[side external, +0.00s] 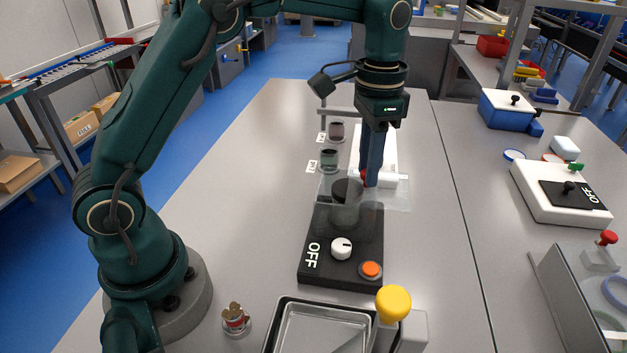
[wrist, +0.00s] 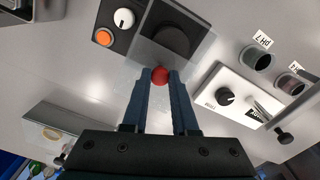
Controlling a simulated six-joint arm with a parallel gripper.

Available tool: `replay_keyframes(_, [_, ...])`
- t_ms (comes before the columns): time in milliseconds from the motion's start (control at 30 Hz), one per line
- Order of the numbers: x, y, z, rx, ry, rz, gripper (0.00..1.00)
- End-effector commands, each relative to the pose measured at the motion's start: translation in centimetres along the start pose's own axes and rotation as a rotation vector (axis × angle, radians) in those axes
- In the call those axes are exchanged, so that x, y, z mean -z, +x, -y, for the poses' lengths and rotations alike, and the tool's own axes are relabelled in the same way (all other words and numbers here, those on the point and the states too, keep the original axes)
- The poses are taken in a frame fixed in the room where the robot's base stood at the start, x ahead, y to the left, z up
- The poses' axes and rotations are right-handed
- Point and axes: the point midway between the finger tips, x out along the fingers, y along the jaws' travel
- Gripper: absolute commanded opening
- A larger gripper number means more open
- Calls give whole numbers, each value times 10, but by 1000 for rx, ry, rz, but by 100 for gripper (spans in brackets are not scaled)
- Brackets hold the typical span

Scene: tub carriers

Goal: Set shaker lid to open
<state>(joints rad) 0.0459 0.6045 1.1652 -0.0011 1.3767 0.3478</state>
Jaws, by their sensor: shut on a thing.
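The shaker is a black box (side external: 318,272) marked OFF, with a white knob (side external: 341,248) and an orange button (side external: 370,270); it also shows at the top of the wrist view (wrist: 124,40). A dark round vessel (side external: 345,205) stands on its far part. The shaker lid is a clear sheet (side external: 395,196) over the vessel; its tilt is hard to tell. Its red knob (wrist: 160,75) sits between the fingertips. My gripper (wrist: 161,74) points down at the lid's far side and is shut on that knob. In the side view, the fingers (side external: 369,178) partly hide it.
A white device with a dark knob (wrist: 224,96) stands close beyond the shaker. Two labelled cups (side external: 329,158) (side external: 336,131) stand to its left. A metal tray (side external: 278,325) and a yellow-topped lever (side external: 393,303) are in front. Open bench lies left of the shaker.

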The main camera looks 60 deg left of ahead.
Motion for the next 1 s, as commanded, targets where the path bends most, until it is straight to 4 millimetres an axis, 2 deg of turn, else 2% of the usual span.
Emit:
replay_keyframes(100, [14,-1,-4,3,2,-9,0])
replay_keyframes(500, [42,-2,-14,6,-2,-10,0])
replay_keyframes(1000, [53,-2,-20,6,-2,-17,0])
